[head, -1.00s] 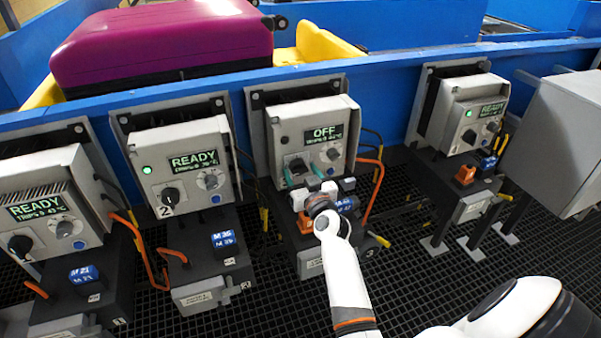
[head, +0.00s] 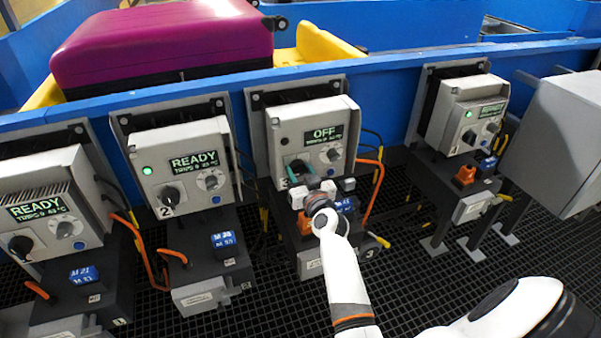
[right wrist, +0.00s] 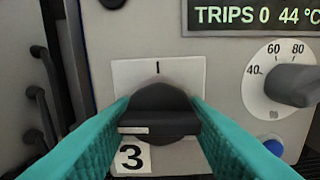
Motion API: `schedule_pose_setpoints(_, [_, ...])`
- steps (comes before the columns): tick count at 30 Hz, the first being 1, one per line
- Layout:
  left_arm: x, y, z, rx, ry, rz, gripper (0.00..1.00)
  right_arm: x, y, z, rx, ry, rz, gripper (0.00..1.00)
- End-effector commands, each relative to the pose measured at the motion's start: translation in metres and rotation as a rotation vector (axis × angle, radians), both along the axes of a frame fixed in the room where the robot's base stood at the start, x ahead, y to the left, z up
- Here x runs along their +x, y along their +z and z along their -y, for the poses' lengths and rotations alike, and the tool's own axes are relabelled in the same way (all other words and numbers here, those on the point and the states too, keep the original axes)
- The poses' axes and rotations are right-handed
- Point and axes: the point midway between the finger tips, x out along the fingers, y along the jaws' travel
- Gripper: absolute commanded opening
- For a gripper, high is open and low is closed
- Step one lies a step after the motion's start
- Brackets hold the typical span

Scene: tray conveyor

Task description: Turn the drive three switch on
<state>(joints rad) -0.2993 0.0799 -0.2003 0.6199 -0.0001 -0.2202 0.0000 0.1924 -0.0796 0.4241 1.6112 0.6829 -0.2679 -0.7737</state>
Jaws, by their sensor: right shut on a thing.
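The drive three box (head: 322,112) is the grey box with an "OFF" display in the head view. Its switch is a black knob (right wrist: 158,112) above a label "3" in the right wrist view. The knob's white pointer line lies level and points left, while the "I" mark is at the top of its white plate (right wrist: 190,72). My right gripper (head: 299,172) is at the knob, and its teal fingers (right wrist: 158,125) are shut on the knob from both sides. My left gripper is not in view.
Boxes reading "READY" stand to the left (head: 180,160) and right (head: 468,115). A dial (right wrist: 292,85) sits right of the switch. Orange cables (head: 374,190) hang beside the box. A blue conveyor wall with a purple suitcase (head: 165,45) is behind.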

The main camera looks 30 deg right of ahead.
Motion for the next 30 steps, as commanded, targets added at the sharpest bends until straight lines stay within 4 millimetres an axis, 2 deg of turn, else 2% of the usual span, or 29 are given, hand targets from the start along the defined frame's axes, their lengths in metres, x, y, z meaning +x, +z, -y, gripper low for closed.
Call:
schedule_pose_setpoints(8, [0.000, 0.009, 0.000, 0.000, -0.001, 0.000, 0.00, 0.000, 0.001, 0.000, 0.167, 0.000, 0.038, 0.18])
schedule_pose_setpoints(30, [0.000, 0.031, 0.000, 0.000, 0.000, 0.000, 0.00, 0.000, 0.001, -0.002, 0.850, 0.000, 0.202, 0.18])
